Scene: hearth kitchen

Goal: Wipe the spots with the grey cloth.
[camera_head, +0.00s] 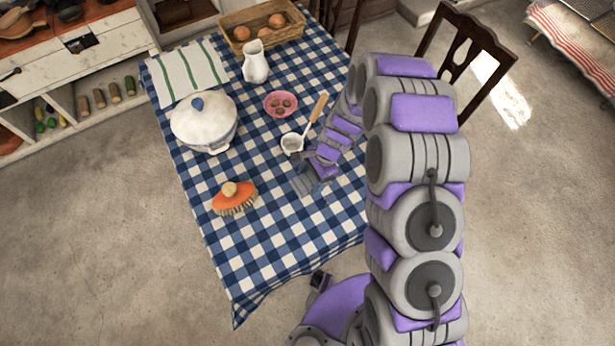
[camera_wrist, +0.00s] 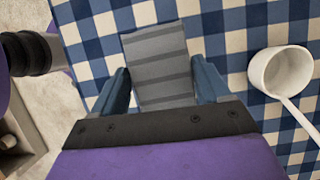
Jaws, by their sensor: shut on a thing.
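My gripper (camera_head: 316,172) is low over the right side of the checked table, shut on the grey cloth (camera_head: 303,185). In the wrist view the cloth (camera_wrist: 156,62), grey with darker bands, sits between the two blue fingers of my gripper (camera_wrist: 160,78) and sticks out past their tips. It looks close to the tablecloth; I cannot tell if it touches. I cannot make out any spots on the visible tablecloth; the area under the cloth and my gripper is hidden.
A white ladle (camera_head: 291,143) lies just beside my gripper, also in the wrist view (camera_wrist: 282,72). An orange brush (camera_head: 234,198), a lidded pot (camera_head: 205,124), a pink bowl (camera_head: 273,107), a white jug (camera_head: 255,64) and an egg basket (camera_head: 234,47) stand around. The table's front is clear.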

